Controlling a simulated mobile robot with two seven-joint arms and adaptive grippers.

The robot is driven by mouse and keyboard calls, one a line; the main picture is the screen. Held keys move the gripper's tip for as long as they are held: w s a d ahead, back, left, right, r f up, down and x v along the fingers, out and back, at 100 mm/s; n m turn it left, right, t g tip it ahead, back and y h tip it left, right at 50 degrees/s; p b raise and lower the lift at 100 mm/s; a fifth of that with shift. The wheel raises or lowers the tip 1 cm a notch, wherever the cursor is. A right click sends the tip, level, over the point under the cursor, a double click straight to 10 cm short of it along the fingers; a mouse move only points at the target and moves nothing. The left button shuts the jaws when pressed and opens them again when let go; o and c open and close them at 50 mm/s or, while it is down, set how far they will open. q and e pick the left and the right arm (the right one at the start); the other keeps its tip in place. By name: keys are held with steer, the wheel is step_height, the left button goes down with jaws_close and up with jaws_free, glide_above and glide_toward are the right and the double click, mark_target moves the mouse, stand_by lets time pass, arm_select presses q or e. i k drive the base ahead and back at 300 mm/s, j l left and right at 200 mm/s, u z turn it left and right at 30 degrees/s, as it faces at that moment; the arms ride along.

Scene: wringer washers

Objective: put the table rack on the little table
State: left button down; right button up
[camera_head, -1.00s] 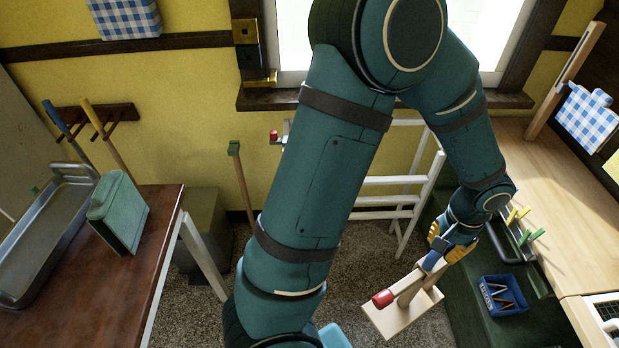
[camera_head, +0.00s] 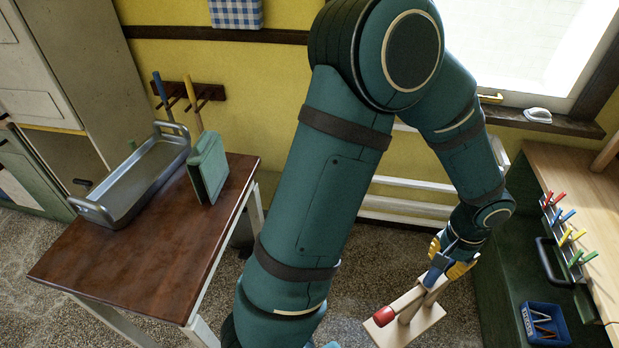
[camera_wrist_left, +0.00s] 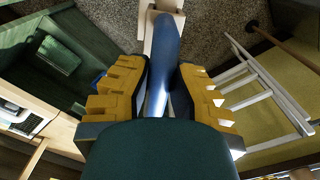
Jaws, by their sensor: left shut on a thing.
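The table rack (camera_head: 408,328), a pale wooden base with posts and a red-ended and blue crosspiece, hangs in the lower right of the head view. My left gripper (camera_head: 449,262), with yellow finger pads, is shut on its blue part, which also shows between the fingers (camera_wrist_left: 160,95) in the left wrist view. The rack is held above the floor, apart from any table. The little table (camera_head: 110,260), apparently the brown-topped one with white legs, stands at left. My right gripper is not in view.
A metal tray (camera_head: 135,180) and an upright green book-like object (camera_head: 207,167) stand on the table's far part; its near part is clear. At right are a green cabinet with a wooden top (camera_head: 575,195), coloured pegs and a blue basket (camera_head: 545,323). A white frame (camera_head: 405,205) stands behind my arm.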

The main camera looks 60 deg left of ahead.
mark_target(150, 273)
steer(key=k+u, duration=0.5)
steer(key=k+j+u, duration=0.25)
steer(key=k+u, duration=0.2)
steer(key=k, duration=0.1)
